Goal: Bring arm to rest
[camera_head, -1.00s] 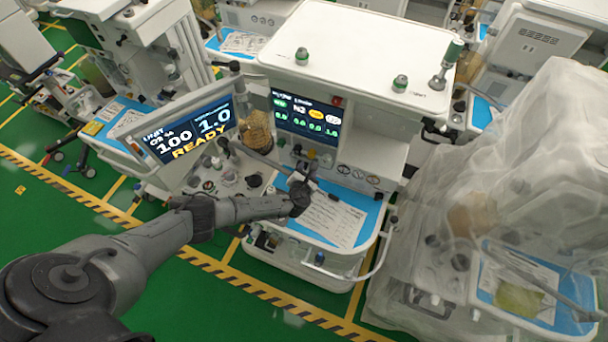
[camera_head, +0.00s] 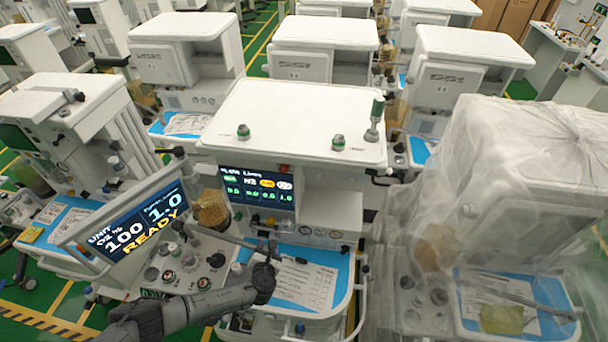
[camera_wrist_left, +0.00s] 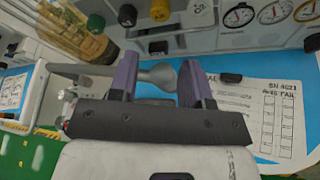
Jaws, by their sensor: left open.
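My left arm (camera_head: 190,311) reaches in from the bottom left of the head view. Its gripper (camera_head: 268,252) hangs over the blue work shelf (camera_head: 342,271) of the middle anaesthesia cart. In the left wrist view the gripper (camera_wrist_left: 158,76) has its two purple-grey fingers apart. A grey rod with a rounded end (camera_wrist_left: 158,75) shows in the gap between them; I cannot tell whether it lies between the fingers or beyond them. Nothing is clearly gripped. A printed checklist (camera_head: 306,287) lies on the shelf beside the gripper. My right gripper is in neither view.
The cart's lit screen (camera_head: 257,188) stands behind the gripper. A tilted monitor reading READY (camera_head: 135,222) is to the left. A cart under a clear plastic cover (camera_head: 520,170) stands close on the right. More carts fill the back. Green floor shows at the bottom left.

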